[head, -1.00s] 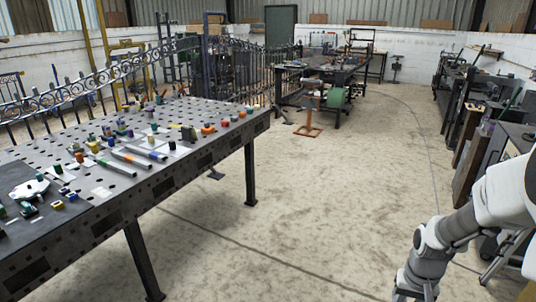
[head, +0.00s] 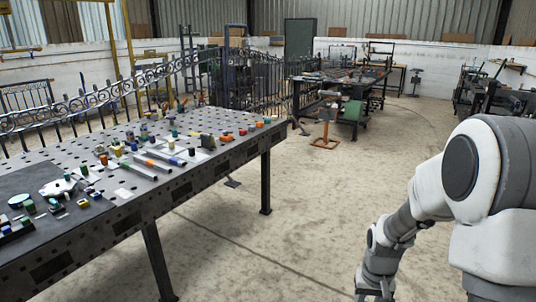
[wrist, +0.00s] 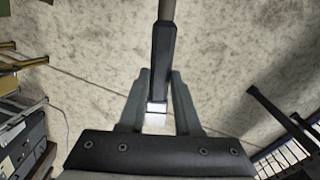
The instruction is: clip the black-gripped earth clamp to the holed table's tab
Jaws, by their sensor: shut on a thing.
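The holed table (head: 110,215) is a dark steel plate with round holes, on the left of the head view. Its tab cannot be made out among the small things on it. My gripper (wrist: 160,80) is out of the head view, below its lower edge. In the wrist view, it is shut on a long black grip (wrist: 162,55), with a thinner grey-brown part running out of the top of the picture. I take this for the black-gripped earth clamp, but its jaws do not show. A pale block-like end (wrist: 157,108) sits between the fingers. Bare floor lies beyond.
Several small coloured parts and bars crowd the table top. A scrolled iron gate (head: 90,110) stands behind it. A green-ended stand (head: 352,112) and a far workbench (head: 350,80) are at the back. Open concrete floor (head: 290,220) lies right of the table.

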